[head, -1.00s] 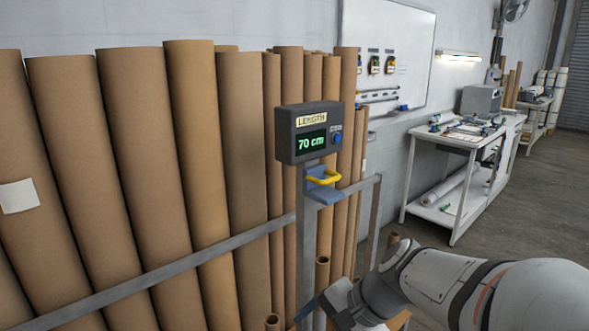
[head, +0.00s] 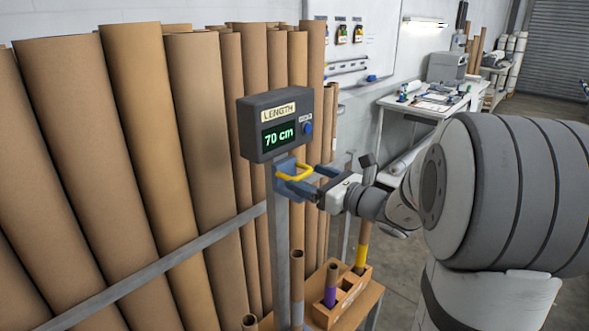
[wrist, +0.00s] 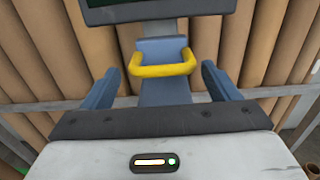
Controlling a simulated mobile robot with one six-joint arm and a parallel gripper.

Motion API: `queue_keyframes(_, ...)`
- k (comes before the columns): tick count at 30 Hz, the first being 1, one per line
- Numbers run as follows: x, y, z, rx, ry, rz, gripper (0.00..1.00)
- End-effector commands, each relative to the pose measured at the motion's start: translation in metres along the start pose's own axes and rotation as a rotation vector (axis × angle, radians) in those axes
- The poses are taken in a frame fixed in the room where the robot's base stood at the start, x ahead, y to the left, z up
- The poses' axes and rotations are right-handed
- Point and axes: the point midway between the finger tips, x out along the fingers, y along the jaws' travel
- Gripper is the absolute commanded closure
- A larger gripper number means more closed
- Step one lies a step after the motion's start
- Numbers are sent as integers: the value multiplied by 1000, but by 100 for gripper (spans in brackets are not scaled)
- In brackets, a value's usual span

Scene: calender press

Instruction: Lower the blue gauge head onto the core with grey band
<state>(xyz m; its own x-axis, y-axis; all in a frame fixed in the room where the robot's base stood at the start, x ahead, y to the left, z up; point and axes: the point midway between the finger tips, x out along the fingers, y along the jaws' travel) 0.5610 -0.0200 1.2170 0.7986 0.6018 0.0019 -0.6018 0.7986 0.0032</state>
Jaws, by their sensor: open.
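The blue gauge head (head: 282,182) with its yellow handle (head: 296,173) sits on an upright grey post, under the dark display box reading 70 cm. It also shows in the wrist view, with the blue block (wrist: 160,46) behind the yellow handle (wrist: 163,69). My gripper (head: 303,181) is open at the handle. In the wrist view its blue fingers stand either side of the handle, with gaps on both sides. A brown core (head: 297,268) stands beside the post low down; its lower part looks greyish, and its bottom is out of frame.
A wooden rack (head: 350,290) holds a core with a purple band (head: 331,285) and one with a yellow band (head: 362,245). Tall cardboard tubes (head: 130,150) lean behind a grey rail (head: 160,263). A white workbench (head: 425,108) stands at the back right.

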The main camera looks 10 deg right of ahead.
Motion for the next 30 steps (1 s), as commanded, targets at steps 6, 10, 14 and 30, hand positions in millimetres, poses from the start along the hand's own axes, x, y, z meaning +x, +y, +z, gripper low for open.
queue_keyframes(6,31,-4,2,-1,1,-6,18)
queue_keyframes(10,41,-5,1,-3,1,-10,18)
queue_keyframes(14,44,-5,0,-3,1,-12,18)
queue_keyframes(30,44,-6,0,-4,1,-14,47)
